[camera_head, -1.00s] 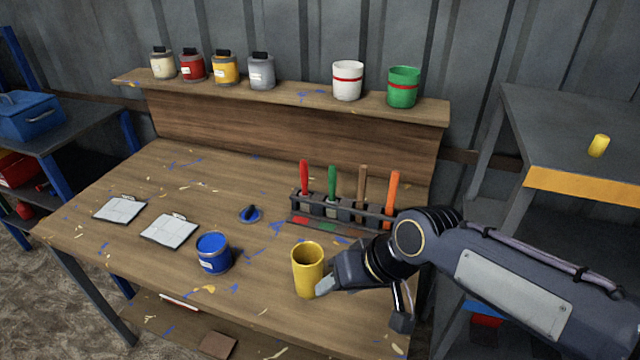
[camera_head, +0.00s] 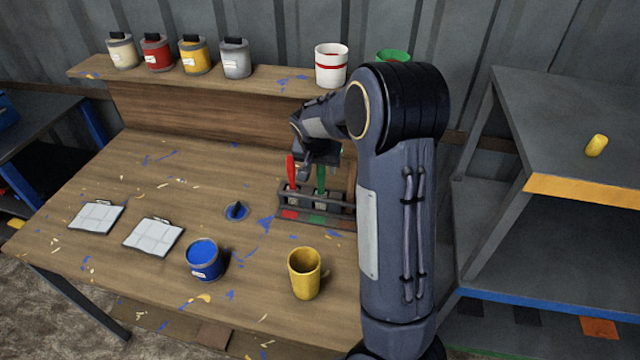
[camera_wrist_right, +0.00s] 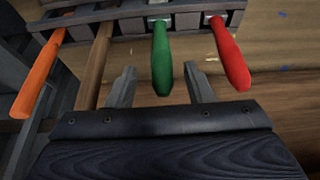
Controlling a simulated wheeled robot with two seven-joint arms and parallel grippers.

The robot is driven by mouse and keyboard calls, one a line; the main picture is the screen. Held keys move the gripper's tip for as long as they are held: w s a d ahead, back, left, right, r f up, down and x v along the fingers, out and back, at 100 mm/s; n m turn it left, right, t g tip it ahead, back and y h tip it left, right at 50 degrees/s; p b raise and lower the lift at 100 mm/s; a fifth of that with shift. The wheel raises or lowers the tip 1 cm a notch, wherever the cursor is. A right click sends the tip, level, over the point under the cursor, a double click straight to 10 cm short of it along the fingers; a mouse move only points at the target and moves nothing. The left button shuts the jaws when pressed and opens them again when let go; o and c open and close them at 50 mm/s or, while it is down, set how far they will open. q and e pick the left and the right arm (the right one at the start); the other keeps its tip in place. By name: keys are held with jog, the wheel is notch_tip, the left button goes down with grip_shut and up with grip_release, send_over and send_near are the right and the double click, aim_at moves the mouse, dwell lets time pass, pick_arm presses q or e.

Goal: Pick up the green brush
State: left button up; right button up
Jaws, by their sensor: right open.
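The green brush (camera_head: 320,178) stands handle up in the rack (camera_head: 330,222) on the workbench, between the red brush (camera_head: 290,170) and the brown one. In the right wrist view the green handle (camera_wrist_right: 162,60) lies between and beyond the two open fingertips, a little nearer the left one. My right gripper (camera_wrist_right: 158,82) is open and empty. In the head view my right gripper (camera_head: 318,168) is at the tops of the handles, partly hidden by its own wrist. The brown brush (camera_wrist_right: 96,65) and orange brush (camera_wrist_right: 40,75) show in the wrist view. My left gripper is not seen.
A yellow cup (camera_head: 304,275) and an open blue paint can (camera_head: 204,260) stand on the bench in front of the rack. Several paint cans line the back shelf (camera_head: 270,88). The bench's left part is mostly clear around two white cards (camera_head: 153,236).

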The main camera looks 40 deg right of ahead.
aim_at(321, 186)
jog(key=p+x, duration=0.1)
jog(key=x, duration=0.3)
jog(key=shift+w+f, duration=0.2)
jog(key=shift+f, duration=0.15)
grip_shut()
